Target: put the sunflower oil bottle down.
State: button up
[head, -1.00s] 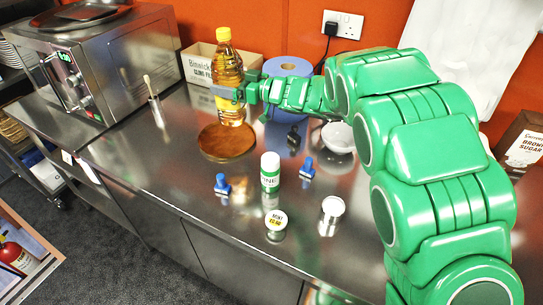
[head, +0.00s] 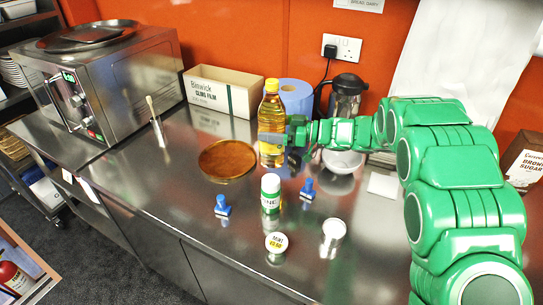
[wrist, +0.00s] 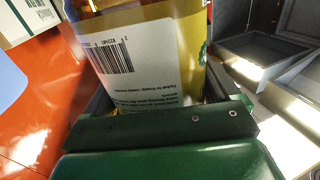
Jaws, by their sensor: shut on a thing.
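The sunflower oil bottle (head: 271,112), clear with golden oil and a yellow cap, is upright in the head view. My gripper (head: 284,139) is shut on its lower half from the right. Its base is close to the steel counter (head: 180,208), just right of the round brown board (head: 227,160). I cannot tell if the base touches the counter. In the wrist view the bottle's label (wrist: 150,62) with a barcode fills the space between the fingers, above the green palm.
A green-and-white jar (head: 270,194) stands just in front of the bottle, between two blue stamp-like items (head: 222,205) (head: 308,188). A white bowl (head: 342,162) is to the right. A cling film box (head: 222,92) and blue roll (head: 295,98) stand behind.

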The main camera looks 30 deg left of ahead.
aim_at(271, 148)
jog(key=shift+f, duration=3.55)
jog(key=o, duration=1.6)
jog(key=shift+f, duration=0.15)
jog(key=shift+o, duration=0.2)
jog(key=shift+d, duration=0.1)
jog(key=v, duration=1.2)
